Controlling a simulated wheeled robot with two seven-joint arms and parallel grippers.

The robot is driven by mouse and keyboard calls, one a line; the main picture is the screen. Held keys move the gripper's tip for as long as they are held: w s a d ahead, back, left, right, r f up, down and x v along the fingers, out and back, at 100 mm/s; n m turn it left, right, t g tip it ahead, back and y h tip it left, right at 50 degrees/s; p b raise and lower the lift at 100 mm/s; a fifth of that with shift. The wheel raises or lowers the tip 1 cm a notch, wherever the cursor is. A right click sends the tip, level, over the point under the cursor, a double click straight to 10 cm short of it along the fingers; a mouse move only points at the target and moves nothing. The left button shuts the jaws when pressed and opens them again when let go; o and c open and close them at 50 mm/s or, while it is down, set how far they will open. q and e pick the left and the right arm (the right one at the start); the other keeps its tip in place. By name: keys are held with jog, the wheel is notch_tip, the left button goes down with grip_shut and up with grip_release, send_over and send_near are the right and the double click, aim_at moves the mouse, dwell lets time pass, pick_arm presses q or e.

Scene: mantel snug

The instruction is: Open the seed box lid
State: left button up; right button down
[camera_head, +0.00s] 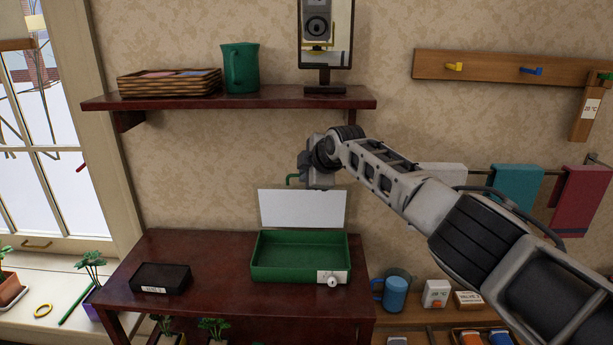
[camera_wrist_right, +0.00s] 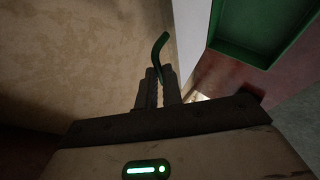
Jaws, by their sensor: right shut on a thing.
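The green seed box (camera_head: 262,273) stands on the dark red table. Its lid (camera_head: 302,208) stands raised at the back edge, its pale inner face toward me, and the green inside of the box shows empty. In the right wrist view the box (camera_wrist_right: 232,43) is at the upper right, beside the pale lid (camera_wrist_right: 187,25). My right gripper (camera_head: 303,181) is just above the lid's top edge. Its jaws (camera_wrist_right: 158,88) are shut on a bent green handle (camera_wrist_right: 159,48), whose end also shows in the head view (camera_head: 291,179). My left gripper is not in view.
A blue mug (camera_head: 395,294) stands to the right.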

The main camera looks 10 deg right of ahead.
jog(key=shift+w+r+t, duration=0.15)
jog(key=shift+r+t, duration=0.15)
jog(key=shift+r, duration=0.15)
jog(key=c, duration=1.5)
grip_release()
jog(key=shift+w, duration=0.1)
jog(key=shift+c, duration=0.2)
jog(key=shift+f, duration=0.2)
jog(key=v, duration=1.6)
jog(key=shift+w+r, duration=0.1)
